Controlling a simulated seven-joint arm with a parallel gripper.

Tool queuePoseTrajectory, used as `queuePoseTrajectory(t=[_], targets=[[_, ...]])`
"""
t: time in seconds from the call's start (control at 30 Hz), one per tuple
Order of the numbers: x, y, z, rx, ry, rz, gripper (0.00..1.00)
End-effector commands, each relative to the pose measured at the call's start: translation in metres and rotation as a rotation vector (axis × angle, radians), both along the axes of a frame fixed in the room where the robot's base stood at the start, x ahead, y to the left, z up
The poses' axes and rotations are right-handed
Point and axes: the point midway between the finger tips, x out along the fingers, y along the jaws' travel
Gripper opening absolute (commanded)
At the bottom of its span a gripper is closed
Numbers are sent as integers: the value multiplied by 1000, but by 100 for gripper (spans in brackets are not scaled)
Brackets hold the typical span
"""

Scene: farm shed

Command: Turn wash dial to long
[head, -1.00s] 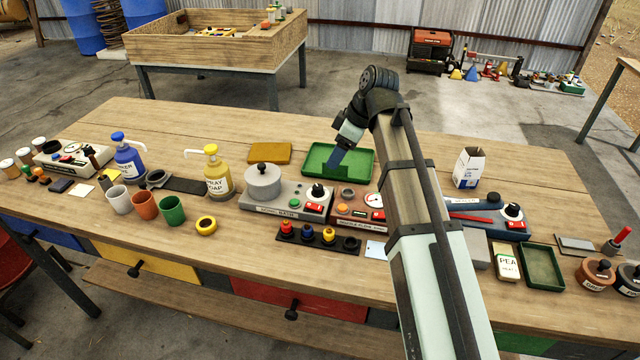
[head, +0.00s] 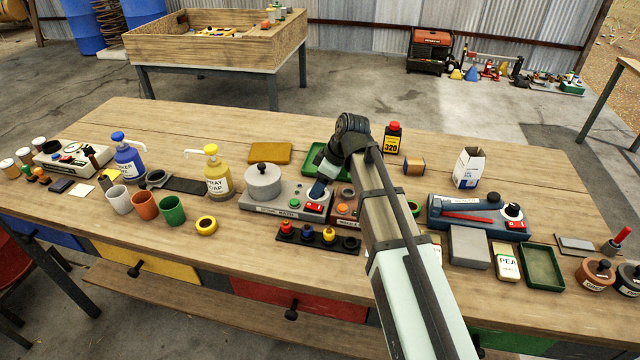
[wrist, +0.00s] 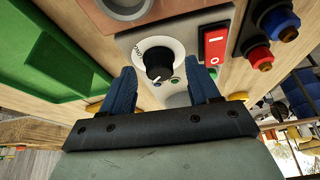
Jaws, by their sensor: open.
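The wash dial, a black knob on a white round skirt (wrist: 157,60), sits on a grey washing unit (head: 250,203) that carries a round lidded pot (head: 262,182). My gripper (wrist: 162,72) is open, its two blue fingers on either side of the dial in the wrist view. The knob shows between the fingertips; I cannot tell whether they touch it. Small lettering on the skirt is too small to read for certain. In the head view my gripper (head: 318,189) is over the right part of the unit and hides the dial.
A red rocker switch (wrist: 214,45) is right beside the dial. A strip with coloured knobs (head: 318,238) lies in front of the unit. A green tray (head: 313,160) is behind. A brown unit (head: 345,208) stands close to the right, partly behind my arm.

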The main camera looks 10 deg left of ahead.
Motion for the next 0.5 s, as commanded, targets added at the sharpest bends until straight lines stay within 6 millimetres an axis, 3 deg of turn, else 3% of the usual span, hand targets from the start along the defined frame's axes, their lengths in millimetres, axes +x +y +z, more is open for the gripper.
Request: queuePoseTrajectory(t=[0.37,0.5], targets=[[0,1,-2,0,-1,0,60],[0,1,-2,0,-1,0,46]])
